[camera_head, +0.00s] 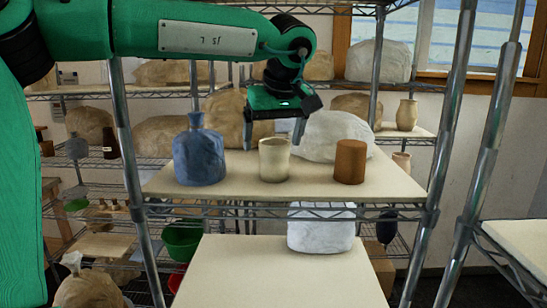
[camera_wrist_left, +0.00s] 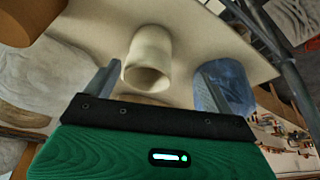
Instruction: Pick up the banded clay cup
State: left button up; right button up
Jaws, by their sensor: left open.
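A cream clay cup (camera_head: 274,162) stands upright on the middle shelf board, between a blue bottle and a brown cylinder; I cannot make out a clear band on it. It also shows in the left wrist view (camera_wrist_left: 150,52), with its open mouth facing the camera. My left gripper (camera_head: 272,142) is open, its fingers pointing down behind and above the cup. In the left wrist view the cup appears between the two spread fingers (camera_wrist_left: 160,72), and they do not look closed on it. My right gripper is not in view.
The blue bottle (camera_head: 200,158) stands left of the cup and the brown cylinder (camera_head: 350,162) right of it. A white wrapped bundle (camera_head: 335,135) lies behind. Metal shelf posts (camera_head: 138,190) stand at the sides. The board's front (camera_head: 300,190) is bare.

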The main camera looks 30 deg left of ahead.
aim_at(273, 157)
pick_arm(q)
jog(key=shift+w+a+f, duration=0.25)
jog(key=shift+w+f, duration=0.7)
jog(key=shift+f, duration=0.05)
jog(key=shift+w+a+f+p, duration=0.45)
jog(key=shift+f+p, duration=0.1)
jog(key=shift+p, duration=0.65)
jog(key=p+x, duration=0.1)
jog(key=x, duration=0.2)
jog(key=shift+w+a+f, duration=0.15)
jog(key=shift+w+f, duration=0.05)
jog(key=shift+f, duration=0.1)
jog(key=shift+s, duration=0.15)
jog(key=shift+c, duration=1)
jog(key=c, duration=1)
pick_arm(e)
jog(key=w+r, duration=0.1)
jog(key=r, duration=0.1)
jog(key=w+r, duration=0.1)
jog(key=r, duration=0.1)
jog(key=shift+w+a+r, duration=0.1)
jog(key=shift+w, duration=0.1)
